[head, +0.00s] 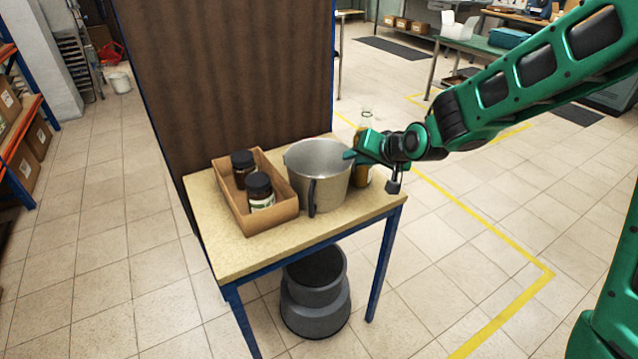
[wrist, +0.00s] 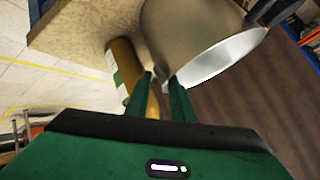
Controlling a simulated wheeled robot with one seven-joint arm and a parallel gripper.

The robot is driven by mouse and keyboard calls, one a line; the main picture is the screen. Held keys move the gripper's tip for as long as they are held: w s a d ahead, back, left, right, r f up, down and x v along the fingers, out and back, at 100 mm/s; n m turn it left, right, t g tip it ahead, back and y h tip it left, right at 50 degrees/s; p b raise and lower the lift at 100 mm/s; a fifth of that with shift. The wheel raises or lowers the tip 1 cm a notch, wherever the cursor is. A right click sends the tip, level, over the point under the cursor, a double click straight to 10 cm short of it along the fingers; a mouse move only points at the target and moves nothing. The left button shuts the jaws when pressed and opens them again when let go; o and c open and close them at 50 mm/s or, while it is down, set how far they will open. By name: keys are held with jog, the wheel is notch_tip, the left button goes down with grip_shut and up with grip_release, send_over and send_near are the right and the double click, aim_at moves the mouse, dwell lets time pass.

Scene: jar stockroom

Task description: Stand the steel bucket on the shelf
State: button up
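The steel bucket (head: 318,176) stands upright on a small wooden-topped table (head: 280,246), its dark handle facing the front. In the wrist view the bucket (wrist: 190,30) fills the top middle, its rim close to my fingers. My gripper (head: 352,157) is at the bucket's right rim. In the wrist view its two fingers (wrist: 162,76) are apart with a narrow gap, at the rim; I see no firm hold on the wall. A rack with orange shelves (head: 22,128) stands at the far left; I cannot tell whether it is the task's shelf.
A cardboard tray (head: 270,217) with two dark jars (head: 259,189) sits left of the bucket. A bottle (head: 364,170) stands close at its right, near my gripper. A tall brown panel (head: 230,70) rises behind the table. A grey step stool (head: 315,300) is underneath. Floor at left is open.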

jog(key=shift+w+a+f, duration=0.25)
jog(key=shift+w+f, duration=0.05)
jog(key=shift+w, duration=0.05)
jog(key=shift+c, duration=0.5)
grip_shut()
jog(key=shift+r, duration=0.1)
dwell(0.6)
